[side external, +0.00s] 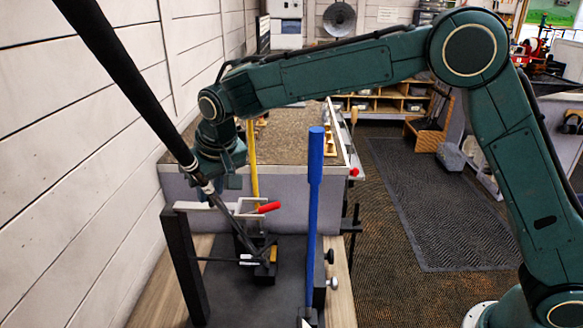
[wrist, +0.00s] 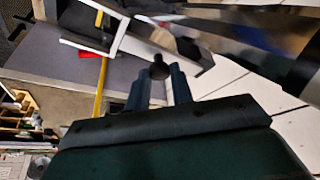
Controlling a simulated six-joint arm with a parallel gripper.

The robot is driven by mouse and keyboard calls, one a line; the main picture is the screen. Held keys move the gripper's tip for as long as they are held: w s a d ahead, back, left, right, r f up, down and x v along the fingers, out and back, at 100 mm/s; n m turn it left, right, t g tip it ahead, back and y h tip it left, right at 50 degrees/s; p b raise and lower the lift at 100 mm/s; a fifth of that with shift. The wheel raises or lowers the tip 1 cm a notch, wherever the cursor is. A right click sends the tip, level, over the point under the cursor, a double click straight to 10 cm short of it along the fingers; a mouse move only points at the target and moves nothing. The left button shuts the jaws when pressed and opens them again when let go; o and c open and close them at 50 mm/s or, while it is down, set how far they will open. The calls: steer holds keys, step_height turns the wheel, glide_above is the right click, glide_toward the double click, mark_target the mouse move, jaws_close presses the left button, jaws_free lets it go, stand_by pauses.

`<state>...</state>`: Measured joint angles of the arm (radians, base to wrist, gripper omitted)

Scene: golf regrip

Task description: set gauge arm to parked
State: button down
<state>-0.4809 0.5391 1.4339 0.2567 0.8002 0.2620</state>
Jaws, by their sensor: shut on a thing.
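The gauge arm (side external: 188,206) looks like the pale bar at the top of a black post (side external: 187,265), reaching right toward the vise area in the side view. In the wrist view a grey bar (wrist: 130,45) crosses above the fingers, with a black knob (wrist: 158,66) beside it. My gripper (wrist: 159,84) has its two blue-green fingers shut on this knob. In the side view my gripper (side external: 217,183) points down just above the bar. The club shaft in front partly hides the fingers there, and the knob cannot be made out.
A black-gripped club (side external: 125,75) slants down from upper left, close in front of my gripper. A white plank wall (side external: 70,160) is close on the left.

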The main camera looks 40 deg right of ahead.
steer(key=shift+d, duration=0.1)
steer(key=w+d+n+g+y, duration=0.2)
steer(key=w+d+n+y, duration=0.1)
steer(key=w+n, duration=0.5)
steer(key=shift+w+n+y, duration=0.3)
steer(key=shift+n+y, duration=0.2)
steer(key=shift+n, duration=1.3)
steer(key=shift+w+a+n, duration=0.1)
steer(key=shift+w+n, duration=0.1)
steer(key=shift+n, duration=0.1)
steer(key=c, duration=1.2)
jaws_free()
steer(key=shift+c, duration=0.2)
